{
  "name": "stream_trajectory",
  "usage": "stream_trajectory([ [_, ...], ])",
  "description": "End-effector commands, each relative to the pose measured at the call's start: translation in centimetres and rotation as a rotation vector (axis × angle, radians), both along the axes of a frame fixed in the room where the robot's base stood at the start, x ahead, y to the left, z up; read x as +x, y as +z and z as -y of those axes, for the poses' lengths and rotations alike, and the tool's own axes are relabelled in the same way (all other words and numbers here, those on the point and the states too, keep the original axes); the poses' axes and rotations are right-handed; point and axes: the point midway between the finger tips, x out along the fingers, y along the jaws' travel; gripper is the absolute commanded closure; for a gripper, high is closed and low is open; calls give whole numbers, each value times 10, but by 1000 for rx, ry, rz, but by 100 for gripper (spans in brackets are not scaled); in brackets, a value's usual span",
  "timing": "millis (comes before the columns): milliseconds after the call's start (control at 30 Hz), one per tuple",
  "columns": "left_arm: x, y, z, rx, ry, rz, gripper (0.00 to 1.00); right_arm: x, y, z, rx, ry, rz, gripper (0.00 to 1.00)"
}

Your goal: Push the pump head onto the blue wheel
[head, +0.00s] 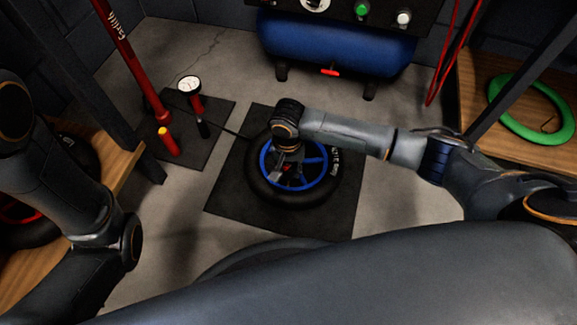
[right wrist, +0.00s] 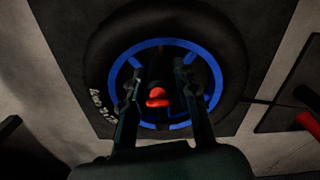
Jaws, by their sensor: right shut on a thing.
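The blue wheel (head: 326,173), with a black tyre and blue rim and spokes, lies flat on a dark mat (head: 230,190) on the floor. It also fills much of the right wrist view (right wrist: 150,45). My right gripper (head: 288,172) points down over the wheel's middle. In the right wrist view its two fingers are shut on a small red piece, the pump head (right wrist: 157,97). Whether the pump head touches the wheel's valve is hidden. My left arm shows at the left, but its gripper is out of view.
The red floor pump (head: 128,55) with a round gauge (head: 189,85) stands on another mat to the left. Its thin black hose (head: 232,132) runs to the wheel. A blue compressor (head: 335,45) stands behind. A green tyre (head: 500,118) lies on a wooden shelf at right.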

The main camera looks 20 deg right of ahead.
Motion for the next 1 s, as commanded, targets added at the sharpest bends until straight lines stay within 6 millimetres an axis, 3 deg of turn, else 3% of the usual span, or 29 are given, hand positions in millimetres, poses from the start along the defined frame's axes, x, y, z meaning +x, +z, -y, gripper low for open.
stream_trajectory([
  [567, 0, 1, 0, 0, 0, -1, 60, 0, -11, -1, 2, -1, 1, 100],
  [600, 0, 1, 0, 0, 0, -1, 60, 0, -12, 0, 2, -1, 1, 69],
  [700, 0, 1, 0, 0, 0, -1, 60, 0, -12, 0, 1, 0, 0, 48],
  [733, 0, 1, 0, 0, 0, -1, 60, 0, -12, 0, 1, 0, 0, 44],
  [1000, 1, 1, 0, -2, -2, -3, 60, 0, -12, 0, 0, 0, 0, 44],
])
